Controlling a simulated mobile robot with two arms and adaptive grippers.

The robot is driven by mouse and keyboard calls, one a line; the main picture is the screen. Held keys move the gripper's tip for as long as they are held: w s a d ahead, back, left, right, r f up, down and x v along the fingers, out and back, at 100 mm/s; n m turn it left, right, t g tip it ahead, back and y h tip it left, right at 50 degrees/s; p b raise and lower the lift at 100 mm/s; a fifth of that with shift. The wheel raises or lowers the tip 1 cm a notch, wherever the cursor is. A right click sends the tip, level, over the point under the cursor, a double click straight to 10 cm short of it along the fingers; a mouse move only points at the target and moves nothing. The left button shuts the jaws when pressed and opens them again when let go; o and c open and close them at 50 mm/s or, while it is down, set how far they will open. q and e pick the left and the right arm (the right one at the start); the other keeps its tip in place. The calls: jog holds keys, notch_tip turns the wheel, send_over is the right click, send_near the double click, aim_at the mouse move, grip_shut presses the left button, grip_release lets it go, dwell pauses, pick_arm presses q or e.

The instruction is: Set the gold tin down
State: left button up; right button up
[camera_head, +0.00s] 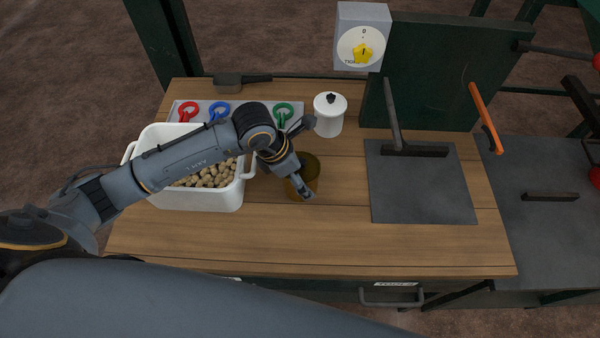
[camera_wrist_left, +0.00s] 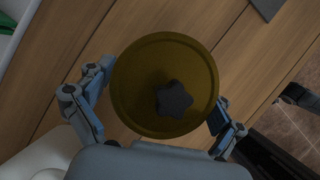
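The gold tin (camera_head: 311,172) is upright over the middle of the wooden worktop (camera_head: 300,235), partly hidden behind my left gripper (camera_head: 302,183). In the left wrist view, the tin's round lid (camera_wrist_left: 145,65) with a dark star-shaped knob (camera_wrist_left: 174,99) fills the space between the fingers. My left gripper (camera_wrist_left: 158,108) has one finger against each side of the tin and appears shut on it. Whether the tin's base touches the wood cannot be told.
A white bin of brown lumps (camera_head: 205,197) stands left of the tin. A white lidded canister (camera_head: 329,122) stands behind it. A tray with red, blue and green rings (camera_head: 183,103) is at the back. A grey plate (camera_head: 420,195) lies right. The front worktop is clear.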

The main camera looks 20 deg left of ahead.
pick_arm(q)
jog(key=b+v, duration=0.1)
jog(key=v, duration=1.1)
jog(key=shift+r, duration=0.1)
